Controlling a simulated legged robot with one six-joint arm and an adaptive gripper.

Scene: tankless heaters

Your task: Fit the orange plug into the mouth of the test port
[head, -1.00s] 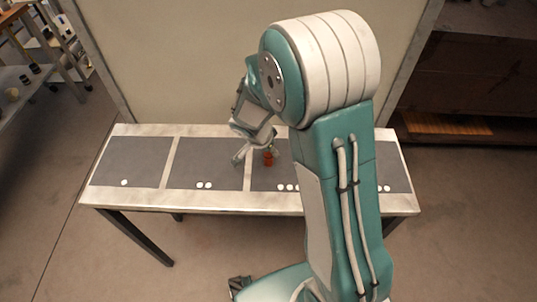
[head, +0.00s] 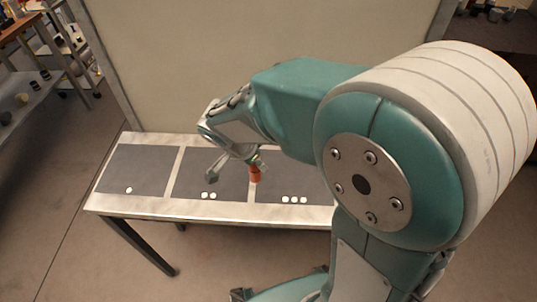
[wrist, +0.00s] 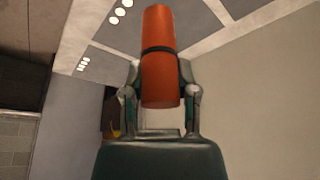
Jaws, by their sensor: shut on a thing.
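The orange plug (wrist: 160,35) is a cylinder with a black band around its middle. In the wrist view it stands lengthwise between the two fingers of my gripper (wrist: 160,78), which is shut on it. In the head view the plug (head: 256,174) hangs below my gripper, in front of the table's third grey panel from the left. Its exact height above the table is hard to tell. I cannot make out the test port in either view.
The long pale table (head: 160,205) carries grey panels marked with white dots; the one-dot panel (head: 135,165) and two-dot panel (head: 190,185) look bare. My arm hides the table's right end. A beige board (head: 250,45) stands behind. Shelves (head: 30,105) are far left.

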